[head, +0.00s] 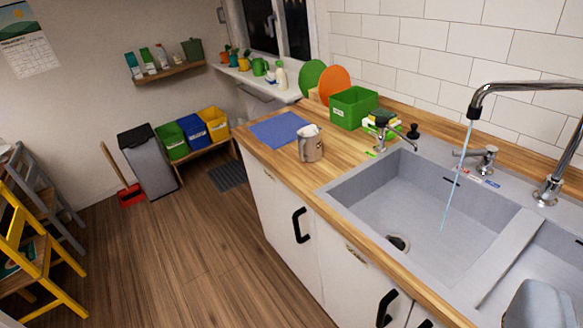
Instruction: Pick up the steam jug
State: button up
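The steam jug (311,146) is a small metal pitcher with a handle on its left side. It stands upright on the wooden counter (283,159), between the blue cloth and the sink. Nothing blocks the view of it. My gripper does not show in the head view.
The grey sink (400,205) is right of the jug, with water running from the tap (500,90). The blue cloth (279,128) lies left. Wooden floor (190,260) is clear before the cabinets.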

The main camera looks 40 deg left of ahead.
aim_at(310, 145)
jog(key=u, duration=1)
jog(key=i, duration=2)
jog(key=z, duration=0.6)
